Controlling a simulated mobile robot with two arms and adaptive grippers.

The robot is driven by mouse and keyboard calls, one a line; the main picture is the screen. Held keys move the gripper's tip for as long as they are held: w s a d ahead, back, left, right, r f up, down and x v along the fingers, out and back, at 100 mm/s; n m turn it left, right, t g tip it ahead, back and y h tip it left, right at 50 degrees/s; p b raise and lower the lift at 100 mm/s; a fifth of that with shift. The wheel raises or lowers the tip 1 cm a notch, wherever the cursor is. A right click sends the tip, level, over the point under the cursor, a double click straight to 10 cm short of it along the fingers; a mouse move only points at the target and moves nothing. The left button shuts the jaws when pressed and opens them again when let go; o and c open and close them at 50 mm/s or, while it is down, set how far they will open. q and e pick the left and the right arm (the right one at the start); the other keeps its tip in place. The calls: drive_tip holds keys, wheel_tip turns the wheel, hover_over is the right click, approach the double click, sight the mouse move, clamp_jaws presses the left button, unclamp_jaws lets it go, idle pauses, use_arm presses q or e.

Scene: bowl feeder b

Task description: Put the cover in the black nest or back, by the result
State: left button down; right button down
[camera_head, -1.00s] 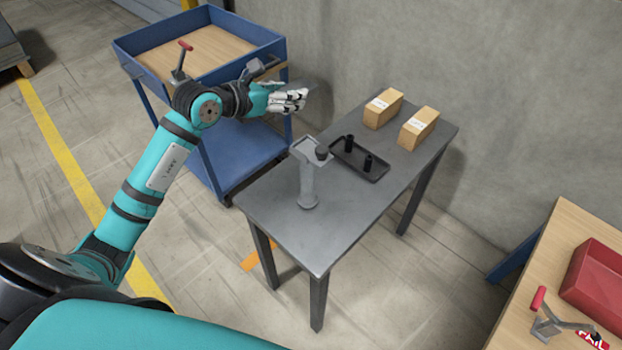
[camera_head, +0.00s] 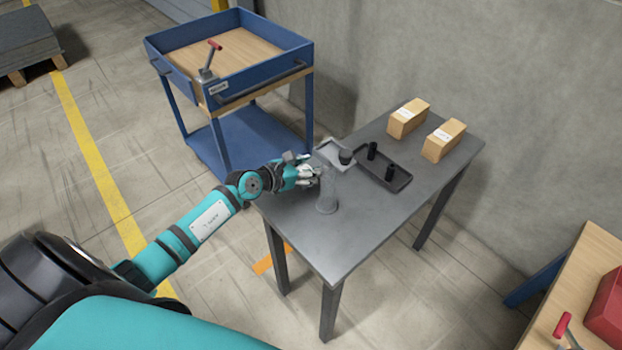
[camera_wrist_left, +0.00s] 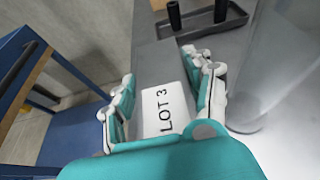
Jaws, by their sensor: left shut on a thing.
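My right gripper is out of view.
Two cardboard boxes (camera_head: 408,118) (camera_head: 443,140) stand at the table's back. A blue trolley (camera_head: 232,85) with a red-handled clamp (camera_head: 210,62) is behind left. A wooden bench with a red bin (camera_head: 609,312) and another red handle (camera_head: 563,325) is at lower right. The table's near right part (camera_head: 345,250) is clear.

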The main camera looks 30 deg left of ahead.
use_arm(q)
drive_tip(key=shift+f+b, duration=0.85)
drive_tip(key=shift+f, duration=1.15)
drive_tip(key=shift+f, duration=0.1)
drive_tip(key=c, duration=0.6)
unclamp_jaws()
drive_tip(key=shift+o, duration=0.4)
